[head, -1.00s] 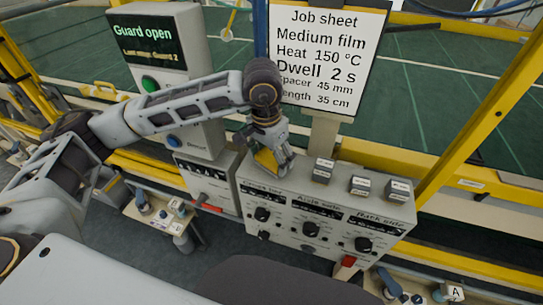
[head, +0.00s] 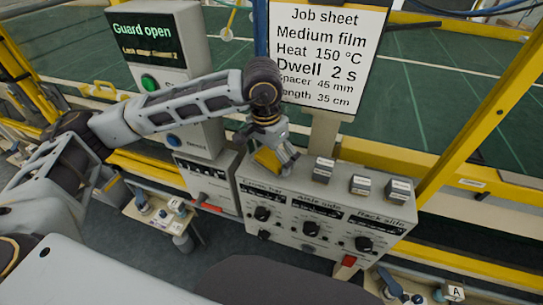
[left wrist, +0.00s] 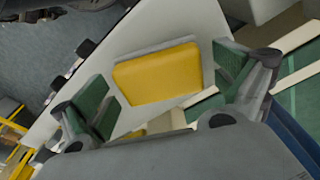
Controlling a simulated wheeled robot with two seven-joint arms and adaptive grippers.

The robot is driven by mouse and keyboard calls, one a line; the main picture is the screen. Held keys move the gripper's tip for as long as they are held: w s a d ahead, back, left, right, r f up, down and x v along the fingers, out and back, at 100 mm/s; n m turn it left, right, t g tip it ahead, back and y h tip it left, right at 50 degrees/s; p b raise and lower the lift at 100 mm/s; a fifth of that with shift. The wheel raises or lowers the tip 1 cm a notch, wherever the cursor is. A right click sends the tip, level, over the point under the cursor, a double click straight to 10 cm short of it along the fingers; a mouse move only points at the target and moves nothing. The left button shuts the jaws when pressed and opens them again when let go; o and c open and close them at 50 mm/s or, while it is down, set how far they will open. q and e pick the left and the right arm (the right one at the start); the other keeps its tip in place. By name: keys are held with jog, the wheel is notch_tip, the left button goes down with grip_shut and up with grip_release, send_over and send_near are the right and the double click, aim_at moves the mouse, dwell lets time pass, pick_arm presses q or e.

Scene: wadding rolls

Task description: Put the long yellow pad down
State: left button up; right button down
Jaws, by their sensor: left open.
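The long yellow pad (head: 267,160) is at the top of the grey control box, below my left gripper (head: 274,164). In the left wrist view the yellow pad (left wrist: 157,75) shows a flat yellow face with a grey edge, over the pale box top. The green-padded fingers of my left gripper (left wrist: 165,75) are open, one on each side of the pad. A gap shows on the left; on the right the finger is close to the pad's edge, and I cannot tell if it touches. My right gripper is not in view.
The control box (head: 283,228) has dark knobs on its front. Several small labelled blocks (head: 361,185) stand on its top, right of my gripper. A job sheet (head: 325,50) and a "Guard open" display (head: 148,45) rise behind. Yellow guard rails run behind the box.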

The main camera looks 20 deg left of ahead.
aim_at(272, 157)
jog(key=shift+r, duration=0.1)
pick_arm(q)
jog(key=shift+r, duration=0.4)
jog(key=r, duration=0.4)
jog(key=shift+s+a+r, duration=0.1)
jog(key=shift+s+r, duration=0.15)
notch_tip(272, 157, up, 7)
jog(key=shift+s+a, duration=0.2)
jog(key=shift+s, duration=0.2)
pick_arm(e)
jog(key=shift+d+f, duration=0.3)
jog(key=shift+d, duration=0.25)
